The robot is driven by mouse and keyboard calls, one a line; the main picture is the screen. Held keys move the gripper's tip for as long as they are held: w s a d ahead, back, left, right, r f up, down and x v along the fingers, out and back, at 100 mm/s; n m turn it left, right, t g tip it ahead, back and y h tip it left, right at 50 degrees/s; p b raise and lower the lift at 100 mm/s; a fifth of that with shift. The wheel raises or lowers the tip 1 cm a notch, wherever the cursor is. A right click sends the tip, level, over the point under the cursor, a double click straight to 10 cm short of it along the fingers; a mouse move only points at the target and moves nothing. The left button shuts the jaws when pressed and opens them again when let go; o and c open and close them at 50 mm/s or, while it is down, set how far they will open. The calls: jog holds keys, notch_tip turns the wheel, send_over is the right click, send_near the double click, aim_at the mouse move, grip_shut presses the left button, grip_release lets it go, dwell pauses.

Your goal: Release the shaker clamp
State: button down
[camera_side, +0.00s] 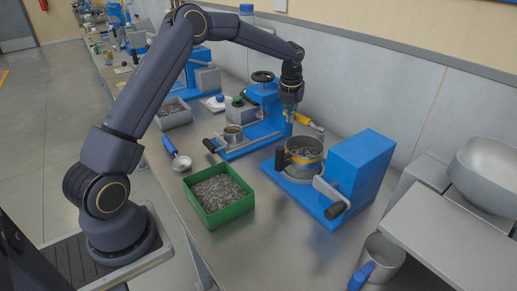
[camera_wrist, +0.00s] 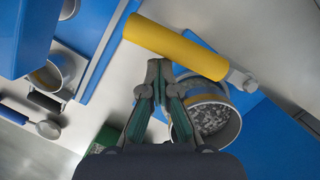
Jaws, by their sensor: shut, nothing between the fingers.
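A blue machine (camera_side: 360,165) at the right of the bench has a round metal pot of grey gravel (camera_side: 304,158) with a yellow band on its base. A crank lever with a black grip (camera_side: 336,211) sits at its front. A yellow handle (camera_side: 303,120) on a metal rod lies behind the pot; what it joins is hidden. In the wrist view the yellow handle (camera_wrist: 175,45) crosses just beyond my fingertips, and the gravel pot (camera_wrist: 213,115) is to the right. My gripper (camera_wrist: 158,65) is shut and empty, close to the handle; contact is unclear. It also shows in the side view (camera_side: 289,116).
A second blue machine (camera_side: 265,100) with a black handwheel and a small cup stands left of the pot. A green bin of gravel (camera_side: 217,190), a blue-handled scoop (camera_side: 178,158) and a metal mug (camera_side: 380,260) are on the bench. Bare bench lies in front.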

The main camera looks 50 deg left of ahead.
jog(key=s+d+r, duration=0.1)
jog(key=s+r, duration=0.5)
jog(key=r, duration=0.3)
jog(key=shift+s+r, duration=0.15)
jog(key=shift+r, duration=0.2)
